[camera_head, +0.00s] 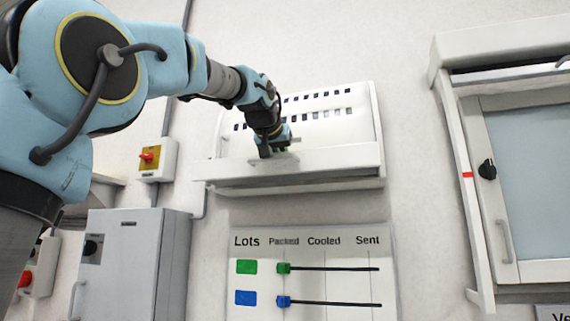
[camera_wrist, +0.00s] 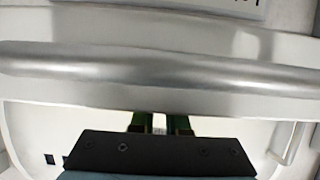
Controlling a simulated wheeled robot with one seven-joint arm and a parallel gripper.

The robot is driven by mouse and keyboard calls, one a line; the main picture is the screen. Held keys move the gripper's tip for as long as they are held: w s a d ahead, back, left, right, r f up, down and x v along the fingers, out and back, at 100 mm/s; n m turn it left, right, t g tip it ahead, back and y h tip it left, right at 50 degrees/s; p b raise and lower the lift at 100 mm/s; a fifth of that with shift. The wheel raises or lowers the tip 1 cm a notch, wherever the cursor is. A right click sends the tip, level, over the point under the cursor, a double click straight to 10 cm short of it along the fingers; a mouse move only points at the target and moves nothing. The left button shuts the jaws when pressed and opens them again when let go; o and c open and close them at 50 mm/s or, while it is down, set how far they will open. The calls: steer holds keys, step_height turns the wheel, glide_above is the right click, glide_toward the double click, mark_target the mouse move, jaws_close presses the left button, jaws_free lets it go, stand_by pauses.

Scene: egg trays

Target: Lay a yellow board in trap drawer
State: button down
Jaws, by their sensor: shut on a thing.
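My gripper (camera_head: 274,153) is at the front of a white wall-mounted unit (camera_head: 350,125) with rows of dark slots. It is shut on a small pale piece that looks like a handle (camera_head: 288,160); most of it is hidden. In the wrist view my gripper's green fingers (camera_wrist: 160,124) are close together behind the unit's thick, shiny front rim (camera_wrist: 160,68). I cannot tell for certain whether this unit is the trap drawer. No yellow board shows in either view.
A lots board (camera_head: 313,240) with green and blue sliders hangs below. A grey cabinet (camera_head: 124,265) stands lower left, below a yellow switch box (camera_head: 157,160). A white glass-fronted cabinet (camera_head: 530,190) is at right. Clear wall lies between it and the slotted unit.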

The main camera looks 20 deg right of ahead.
steer(key=shift+f, duration=0.15)
steer(key=c, duration=0.8)
jaws_free()
steer(key=shift+c, duration=0.2)
steer(key=b+v, duration=0.2)
steer(key=v, duration=0.9)
